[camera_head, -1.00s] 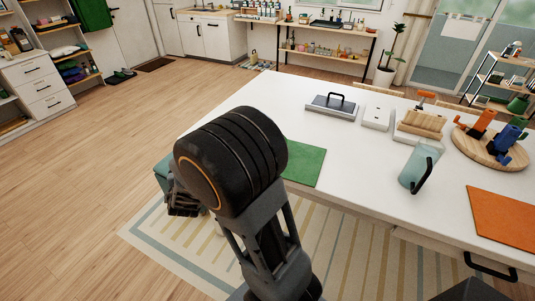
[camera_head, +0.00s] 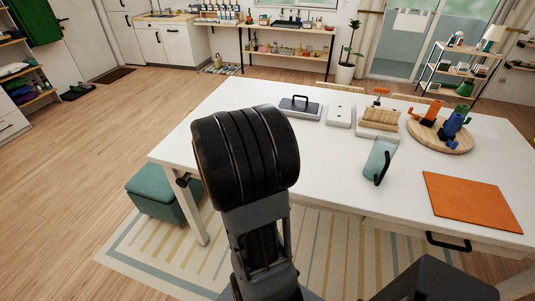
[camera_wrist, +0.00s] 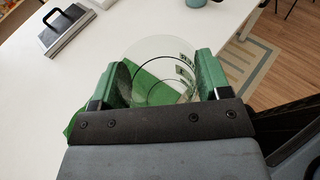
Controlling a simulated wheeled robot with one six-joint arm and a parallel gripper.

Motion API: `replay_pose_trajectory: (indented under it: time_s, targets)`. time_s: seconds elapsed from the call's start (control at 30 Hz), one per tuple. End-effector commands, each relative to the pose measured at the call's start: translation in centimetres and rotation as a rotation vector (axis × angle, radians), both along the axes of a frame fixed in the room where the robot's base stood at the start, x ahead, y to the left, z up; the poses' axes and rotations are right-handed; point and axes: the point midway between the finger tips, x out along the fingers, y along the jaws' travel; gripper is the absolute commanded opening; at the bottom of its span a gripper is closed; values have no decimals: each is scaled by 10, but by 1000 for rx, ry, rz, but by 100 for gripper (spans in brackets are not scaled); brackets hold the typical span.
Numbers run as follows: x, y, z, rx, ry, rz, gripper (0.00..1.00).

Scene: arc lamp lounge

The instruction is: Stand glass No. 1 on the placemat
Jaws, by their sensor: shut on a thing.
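In the wrist view my gripper (camera_wrist: 162,76) has its green-padded fingers on either side of a clear round glass (camera_wrist: 150,52) and is shut on it. Dark lettering shows on the right of the glass, too partial to read surely. A green mat (camera_wrist: 76,118) lies on the white table below and shows through the glass. Whether the glass touches the mat, I cannot tell. In the head view my arm hides the gripper, the glass and the green mat. An orange mat (camera_head: 470,200) lies at the table's right.
The white table (camera_head: 315,160) holds a teal jug (camera_head: 380,160) with a black handle, a round wooden board (camera_head: 440,134) with orange and blue items, and a grey block (camera_head: 298,112) with a black handle. A teal ottoman (camera_head: 160,197) stands by the table's left end.

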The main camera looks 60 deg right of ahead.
Motion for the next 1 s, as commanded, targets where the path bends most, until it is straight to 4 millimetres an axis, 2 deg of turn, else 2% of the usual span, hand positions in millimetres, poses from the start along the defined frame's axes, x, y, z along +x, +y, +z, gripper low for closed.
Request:
replay_pose_trajectory:
  time_s: [0.2, 0.27, 0.4, 0.6, 0.87, 1.0]
  targets:
    - [20, -51, -23, 3, 3, -7, 26]
    - [27, -65, -29, 2, 4, -5, 26]
    - [36, -84, -56, 4, 5, -2, 26]
    - [44, -102, -78, 1, 1, -1, 26]
    - [49, -111, -90, -1, 1, 1, 26]
    - [49, -112, -109, 2, 3, 1, 26]
